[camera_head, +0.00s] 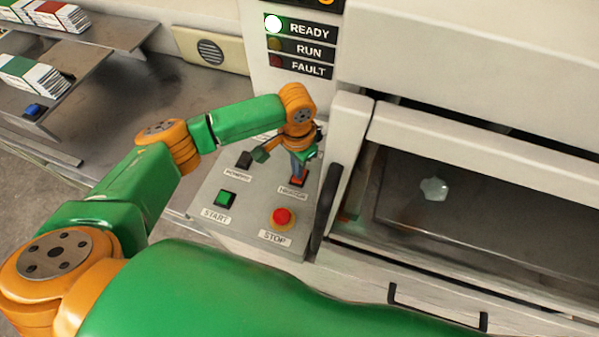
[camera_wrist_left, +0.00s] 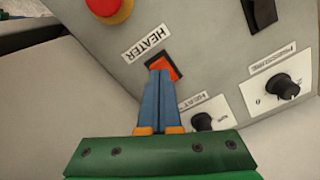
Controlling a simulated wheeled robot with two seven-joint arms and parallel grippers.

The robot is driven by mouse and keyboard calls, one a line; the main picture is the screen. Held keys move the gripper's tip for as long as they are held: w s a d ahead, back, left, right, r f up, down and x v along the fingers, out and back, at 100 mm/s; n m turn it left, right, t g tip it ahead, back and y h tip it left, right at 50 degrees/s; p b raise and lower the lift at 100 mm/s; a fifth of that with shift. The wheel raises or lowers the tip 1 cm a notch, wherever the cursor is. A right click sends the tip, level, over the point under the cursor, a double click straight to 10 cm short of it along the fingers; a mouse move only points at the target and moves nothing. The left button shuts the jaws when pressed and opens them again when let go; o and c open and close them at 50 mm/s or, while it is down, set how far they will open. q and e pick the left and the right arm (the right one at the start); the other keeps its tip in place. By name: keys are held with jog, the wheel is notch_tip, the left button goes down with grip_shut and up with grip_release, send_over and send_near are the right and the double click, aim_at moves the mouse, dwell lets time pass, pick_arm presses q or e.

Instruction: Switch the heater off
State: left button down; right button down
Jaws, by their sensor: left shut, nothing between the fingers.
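The heater switch (camera_wrist_left: 163,67) is a red-orange rocker in a black frame, beside a label reading HEATER (camera_wrist_left: 146,43). In the head view the switch (camera_head: 299,179) shows on the grey control panel, partly covered by my gripper. My left gripper (camera_wrist_left: 158,76) is shut and empty. Its blue fingertips are at the switch and overlap its lower part in the wrist view; I cannot tell whether they press on it. In the head view the left gripper (camera_head: 298,172) points down at the panel. My right gripper is not in view.
The panel (camera_head: 250,225) also carries a green START button (camera_head: 225,198), a red STOP button (camera_head: 284,218) and a black switch (camera_head: 244,159). Two knobs (camera_wrist_left: 287,88) are nearby. An open machine door (camera_head: 345,160) stands right of the panel.

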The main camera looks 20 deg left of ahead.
pick_arm(q)
jog(key=shift+f+b, duration=0.5)
jog(key=shift+f, duration=0.45)
dwell(0.4)
notch_tip(320, 180, up, 5)
jog(key=p, duration=0.6)
notch_tip(320, 180, up, 2)
jog(key=shift+r+p, duration=0.1)
jog(key=shift+p, duration=0.65)
jog(key=shift+s+f, duration=0.1)
jog(key=shift+f, duration=0.1)
